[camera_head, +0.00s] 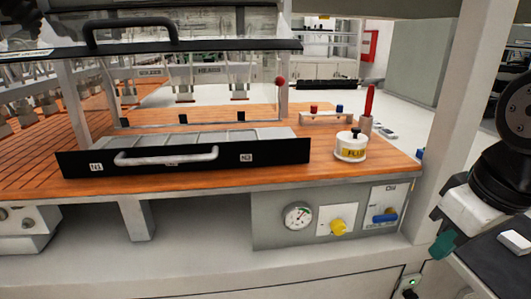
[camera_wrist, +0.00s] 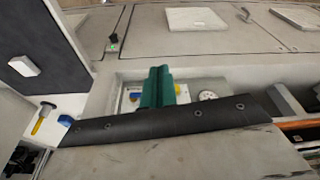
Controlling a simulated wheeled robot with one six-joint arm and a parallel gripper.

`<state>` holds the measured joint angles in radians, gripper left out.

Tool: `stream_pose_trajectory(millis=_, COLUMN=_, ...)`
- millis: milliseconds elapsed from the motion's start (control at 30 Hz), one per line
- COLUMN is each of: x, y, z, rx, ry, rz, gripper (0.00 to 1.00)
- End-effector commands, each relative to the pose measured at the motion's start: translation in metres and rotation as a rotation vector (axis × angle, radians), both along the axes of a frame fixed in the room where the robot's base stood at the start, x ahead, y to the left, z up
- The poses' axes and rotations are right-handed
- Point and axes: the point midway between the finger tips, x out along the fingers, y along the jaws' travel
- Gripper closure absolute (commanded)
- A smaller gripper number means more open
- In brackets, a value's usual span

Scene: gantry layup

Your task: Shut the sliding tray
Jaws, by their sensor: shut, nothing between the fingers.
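The sliding tray (camera_head: 232,152) stands out in front of the clear hood on the wooden bench top. It has a long black front, a pale bar handle (camera_head: 168,157) and grey compartments behind. My gripper (camera_head: 443,243) is low at the right of the head view, beside the bench's front right corner and well apart from the tray. In the wrist view its green fingers (camera_wrist: 157,88) are together with nothing between them. I cannot make out the tray in the wrist view.
A white pot with a yellow label (camera_head: 350,147) and a red upright rod (camera_head: 369,102) stand right of the tray. The front panel carries a gauge (camera_head: 298,216), a yellow knob (camera_head: 339,228) and a blue handle (camera_head: 385,217). A pale post (camera_head: 452,110) rises near my arm.

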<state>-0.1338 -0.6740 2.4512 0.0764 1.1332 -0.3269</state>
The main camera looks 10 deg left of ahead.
Motion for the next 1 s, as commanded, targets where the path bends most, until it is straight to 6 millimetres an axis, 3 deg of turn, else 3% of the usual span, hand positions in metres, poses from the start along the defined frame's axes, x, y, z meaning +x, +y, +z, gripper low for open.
stream_pose_trajectory(millis=100, x=0.043, y=0.055, z=0.035, rx=0.014, ry=-0.137, rz=0.388, gripper=1.00)
stream_pose_trajectory(millis=200, x=0.070, y=0.103, z=0.063, rx=0.012, ry=-0.265, rz=0.687, gripper=1.00)
stream_pose_trajectory(millis=333, x=0.090, y=0.156, z=0.092, rx=-0.004, ry=-0.413, rz=0.977, gripper=1.00)
stream_pose_trajectory(millis=467, x=0.098, y=0.187, z=0.108, rx=-0.019, ry=-0.503, rz=1.133, gripper=1.00)
stream_pose_trajectory(millis=667, x=0.105, y=0.204, z=0.099, rx=-0.025, ry=-0.528, rz=1.181, gripper=1.00)
stream_pose_trajectory(millis=1000, x=0.131, y=0.237, z=0.042, rx=-0.026, ry=-0.524, rz=1.180, gripper=1.00)
